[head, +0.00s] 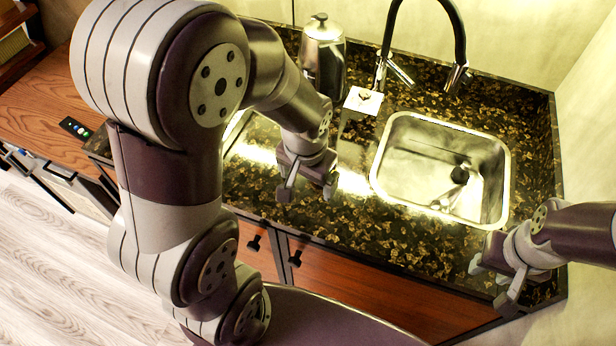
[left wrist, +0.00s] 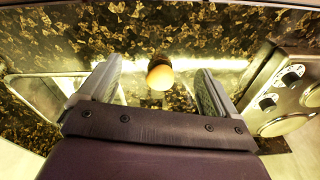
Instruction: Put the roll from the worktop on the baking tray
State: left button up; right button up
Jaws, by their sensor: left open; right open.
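The roll (left wrist: 160,76), small and round, golden-brown with a paler part, shows in the left wrist view on the dark speckled worktop (left wrist: 215,28). It appears between the fingertips of my left gripper (left wrist: 158,84), which is open and empty; I cannot tell how far below them it is. In the head view my left gripper (head: 307,190) hangs over the worktop (head: 345,215) left of the sink, and the roll is hidden there. My right gripper (head: 492,283) is open and empty at the front right worktop edge. I cannot identify the baking tray in either view.
A steel sink (head: 440,165) with a black tap (head: 455,35) lies right of my left gripper. A steel hob with knobs (left wrist: 285,90) is at the right in the wrist view.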

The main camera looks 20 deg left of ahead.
pick_arm(q)
jog(key=shift+o, duration=0.2)
jog(key=s, duration=0.2)
jog(key=s+n, duration=0.1)
jog(key=shift+s+a+f, duration=0.1)
jog(key=shift+a+f, duration=0.1)
jog(key=shift+f, duration=0.05)
jog(key=w+a+r+n+h+b, duration=0.15)
jog(key=w+n+b, duration=0.25)
jog(key=w+n, duration=0.8)
jog(key=f, duration=0.4)
jog(key=w+f, duration=0.1)
jog(key=f, duration=0.3)
jog(key=w+f, duration=0.1)
jog(key=f, duration=0.3)
jog(key=shift+w+d+f, duration=0.1)
jog(key=shift+d+f, duration=0.1)
jog(key=shift+d, duration=0.05)
jog(key=shift+w+f, duration=0.15)
jog(key=shift+f, duration=0.1)
jog(key=shift+r, duration=0.15)
jog(key=c, duration=1.2)
